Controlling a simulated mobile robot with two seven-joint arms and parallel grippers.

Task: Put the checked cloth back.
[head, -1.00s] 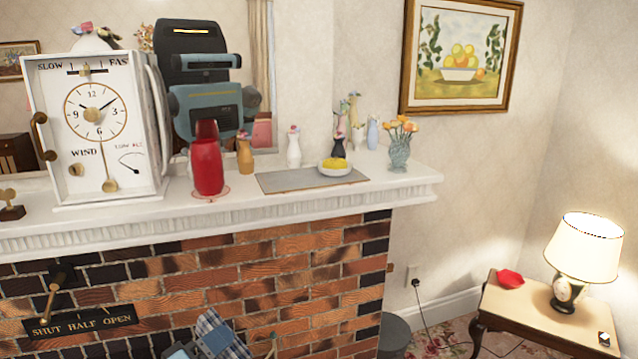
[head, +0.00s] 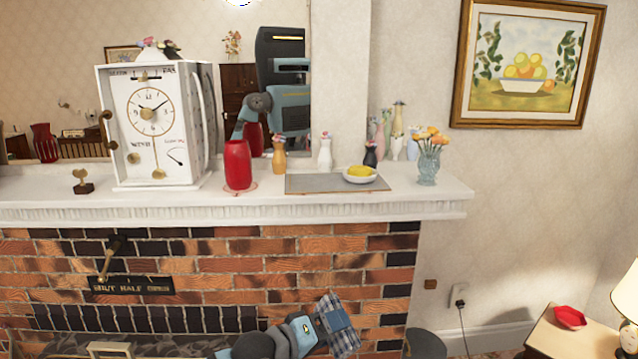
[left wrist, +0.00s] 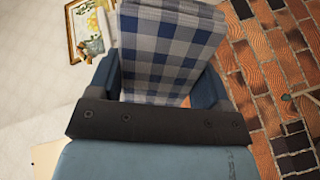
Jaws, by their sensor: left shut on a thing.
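The blue, white and grey checked cloth (head: 339,325) is in my left gripper (head: 318,328), low in front of the brick fireplace in the head view. In the left wrist view the cloth (left wrist: 170,50) stands out between the two blue fingers of the gripper (left wrist: 160,85), which are shut on it. The cloth is below the white mantel shelf (head: 240,208) and apart from it. My right gripper does not show.
The mantel holds a white clock (head: 155,125), a red vase (head: 237,165), a grey mat (head: 310,184), a bowl with something yellow (head: 359,175), several small figures and a flower vase (head: 428,165). A side table (head: 545,335) with a red object (head: 570,318) and lamp (head: 628,290) is at right.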

